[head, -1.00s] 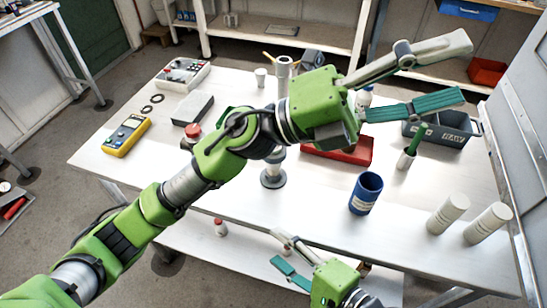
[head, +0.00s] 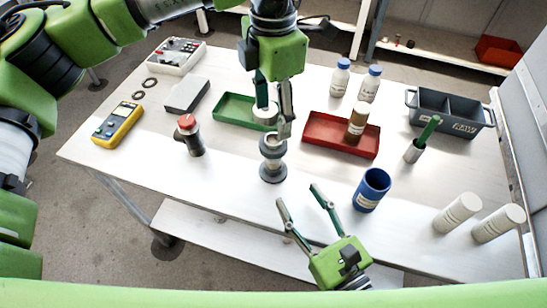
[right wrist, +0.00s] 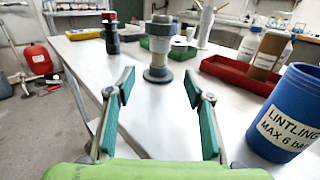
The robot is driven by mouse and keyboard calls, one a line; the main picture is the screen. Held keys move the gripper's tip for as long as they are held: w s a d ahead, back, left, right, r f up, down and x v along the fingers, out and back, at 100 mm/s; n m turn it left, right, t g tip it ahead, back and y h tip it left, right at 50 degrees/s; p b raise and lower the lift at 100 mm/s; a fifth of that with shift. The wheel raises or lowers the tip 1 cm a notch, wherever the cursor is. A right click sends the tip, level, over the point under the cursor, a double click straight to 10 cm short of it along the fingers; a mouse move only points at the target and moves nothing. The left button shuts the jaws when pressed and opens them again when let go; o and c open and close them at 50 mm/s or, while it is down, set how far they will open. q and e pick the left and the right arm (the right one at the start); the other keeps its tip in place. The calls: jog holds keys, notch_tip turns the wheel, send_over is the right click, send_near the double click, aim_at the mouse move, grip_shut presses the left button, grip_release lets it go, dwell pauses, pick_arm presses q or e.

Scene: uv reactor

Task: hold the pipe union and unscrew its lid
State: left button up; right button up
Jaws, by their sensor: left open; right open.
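The grey pipe union (head: 272,158) stands upright on the table, with a wide round base and a wider ring near its top. It also shows in the right wrist view (right wrist: 158,48), beyond the fingers. My left gripper (head: 275,117) is open and points down, its fingertips just above and behind the union's top in the head view; I cannot tell if they touch it. A pale round object (head: 265,115) shows partly hidden beside its fingers. My right gripper (head: 297,194) is open and empty, in front of the union near the table's front edge, fingers pointing toward it.
A red-capped dark fitting (head: 190,136) stands left of the union. A green tray (head: 228,108) lies behind, a red tray (head: 318,140) with a brown bottle (head: 357,122) right. A blue cup (head: 371,190) stands right of my right gripper. Bare table lies between union and cup.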

aim_at(277, 163)
jog(key=x, duration=1.2)
jog(key=shift+w+a, duration=0.2)
jog(key=shift+w, duration=0.15)
grip_shut()
